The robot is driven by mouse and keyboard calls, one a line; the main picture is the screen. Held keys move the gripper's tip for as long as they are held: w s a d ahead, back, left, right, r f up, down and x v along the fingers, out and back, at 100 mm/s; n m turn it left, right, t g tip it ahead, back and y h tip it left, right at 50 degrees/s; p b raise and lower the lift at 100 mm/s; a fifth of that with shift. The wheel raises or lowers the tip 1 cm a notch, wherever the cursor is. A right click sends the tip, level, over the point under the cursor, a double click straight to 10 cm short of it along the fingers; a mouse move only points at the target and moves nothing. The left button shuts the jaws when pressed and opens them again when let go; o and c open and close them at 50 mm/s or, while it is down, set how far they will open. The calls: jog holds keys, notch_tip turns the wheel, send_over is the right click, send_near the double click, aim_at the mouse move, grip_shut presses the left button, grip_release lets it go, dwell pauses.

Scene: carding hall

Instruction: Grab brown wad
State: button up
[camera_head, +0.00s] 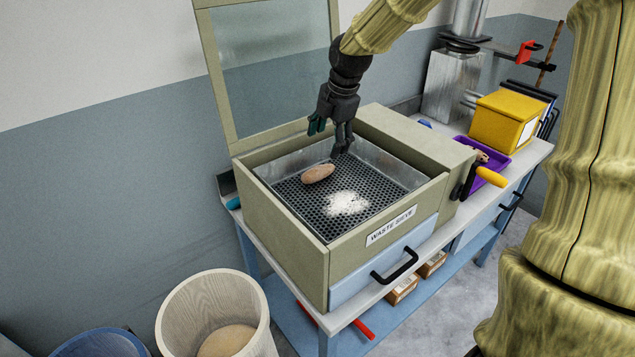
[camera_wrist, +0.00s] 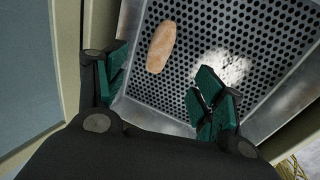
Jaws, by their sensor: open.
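The brown wad (camera_head: 318,173) is an oval, tan-brown lump lying on the black perforated screen of the waste sieve (camera_head: 283,219). My gripper (camera_head: 331,140) is open and empty, pointing down over the back part of the sieve, above and behind the wad. In the wrist view the wad (camera_wrist: 161,47) lies on the screen beyond the fingertips, towards the left side of the gap between the green-padded fingers (camera_wrist: 160,88). The gripper does not touch the wad.
White fluff (camera_head: 346,203) lies on the screen beside the wad. The sieve's box walls surround the screen, and a raised glazed lid (camera_head: 272,62) stands behind. A wooden bin (camera_head: 180,318) stands front left.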

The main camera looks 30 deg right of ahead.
aim_at(319, 168)
jog(key=shift+p+x, duration=0.35)
jog(key=shift+x, duration=2.95)
jog(key=shift+a+p+x, duration=0.25)
jog(key=shift+p+x, duration=0.35)
jog(key=shift+x, duration=0.45)
jog(key=shift+p+x, duration=0.4)
jog(key=shift+x, duration=1.15)
jog(key=shift+s, duration=0.1)
jog(key=c, duration=1.1)
jog(key=shift+r, duration=0.15)
